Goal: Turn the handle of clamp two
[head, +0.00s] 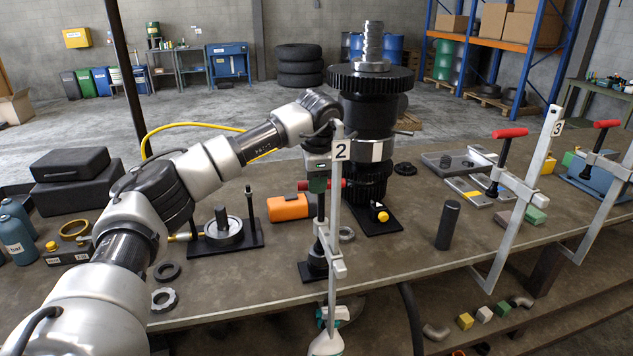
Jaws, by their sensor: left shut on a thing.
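Clamp two (336,225) is a grey metal bar clamp with a "2" plate, upright at the front edge of the workbench. Its red handle (303,185) lies level, with red showing on both sides of my left gripper (319,186). My left arm reaches in from the left and bends down over the clamp from above. The gripper is shut on the handle, and its fingers are partly hidden by the handle and the clamp bar. The dark screw of the clamp runs down below the gripper to a dark foot on the bench. My right gripper is not in view.
The tall black transmission gear stack (369,100) stands just behind clamp two. A dark cylinder (448,225) stands to the right. Clamp three (530,185) and another red-handled clamp hold the front edge farther right.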

